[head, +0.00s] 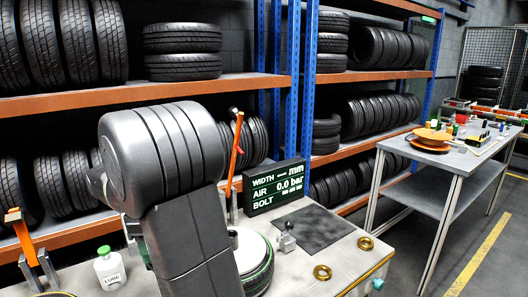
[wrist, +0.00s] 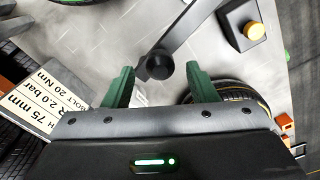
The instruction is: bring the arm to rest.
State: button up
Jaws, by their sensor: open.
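My gripper (wrist: 160,72) shows in the wrist view with its two green fingers apart and nothing held between them. A black ball knob (wrist: 160,64) on a grey lever appears between the fingertips; I cannot tell how far below them it is. In the head view my grey arm (head: 180,215) stands bent in the front left, over the bench, and hides part of it. My gripper cannot be made out in that view.
The bench (head: 335,260) holds a tyre (head: 262,265), a display (head: 275,188), a lube bottle (head: 109,268) and brass rings (head: 322,272). Tyre racks (head: 230,85) stand close behind. Floor is clear at right.

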notch_tip(320, 180, up, 12)
notch_tip(320, 180, down, 14)
jog(key=shift+r, duration=0.1)
jog(key=shift+w+d+f+m, duration=0.2)
jog(key=shift+f+m, duration=0.05)
jog(key=shift+m, duration=0.05)
jog(key=shift+w+d+r+m, duration=0.1)
jog(key=shift+w+d+m, duration=0.4)
jog(key=shift+m, duration=0.4)
jog(key=shift+s+r, duration=0.1)
